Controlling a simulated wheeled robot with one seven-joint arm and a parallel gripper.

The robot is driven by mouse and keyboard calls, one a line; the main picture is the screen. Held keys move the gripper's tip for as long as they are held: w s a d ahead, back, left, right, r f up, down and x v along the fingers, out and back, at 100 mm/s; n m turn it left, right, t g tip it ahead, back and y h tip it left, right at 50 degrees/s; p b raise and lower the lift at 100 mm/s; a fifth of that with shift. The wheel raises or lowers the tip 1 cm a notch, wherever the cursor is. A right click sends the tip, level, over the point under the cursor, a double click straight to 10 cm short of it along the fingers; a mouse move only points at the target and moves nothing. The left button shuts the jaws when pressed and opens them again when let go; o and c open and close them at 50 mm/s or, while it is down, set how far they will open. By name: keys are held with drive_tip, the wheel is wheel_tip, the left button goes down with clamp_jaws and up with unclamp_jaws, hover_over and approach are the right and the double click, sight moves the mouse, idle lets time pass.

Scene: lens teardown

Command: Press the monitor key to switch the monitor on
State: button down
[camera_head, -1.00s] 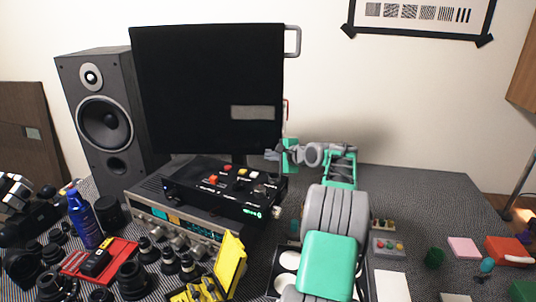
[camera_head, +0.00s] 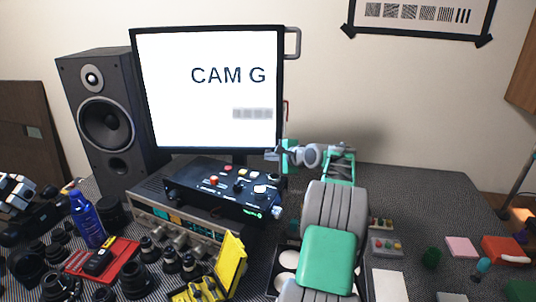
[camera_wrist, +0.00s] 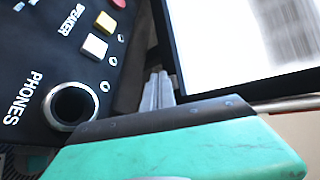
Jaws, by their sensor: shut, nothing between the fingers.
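The monitor (camera_head: 205,115) is lit white and shows the words "CAM G" above a small grey patch. The black control box (camera_head: 225,190) below it carries several knobs and coloured keys. In the wrist view a cream key (camera_wrist: 95,46) and a yellow key (camera_wrist: 104,22) sit near the "SPEAKER" label, with a "PHONES" socket closer. I cannot tell which key is the monitor key. My gripper (camera_head: 272,155) is shut and empty by the monitor's lower right corner. In the wrist view its fingertips (camera_wrist: 158,88) show between the box and the monitor's edge; contact is unclear.
A speaker (camera_head: 107,122) stands left of the monitor. The control box rests on a silver receiver (camera_head: 165,230). A blue bottle (camera_head: 88,222), a red tray (camera_head: 125,247), lens parts and a yellow case (camera_head: 232,262) crowd the front left. The back right tabletop (camera_head: 430,195) is clear.

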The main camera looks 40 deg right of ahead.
drive_tip(key=shift+f, duration=0.1)
drive_tip(key=shift+s+a+b, duration=0.95)
drive_tip(key=shift+s+a, duration=1.05)
drive_tip(key=shift+s, duration=0.25)
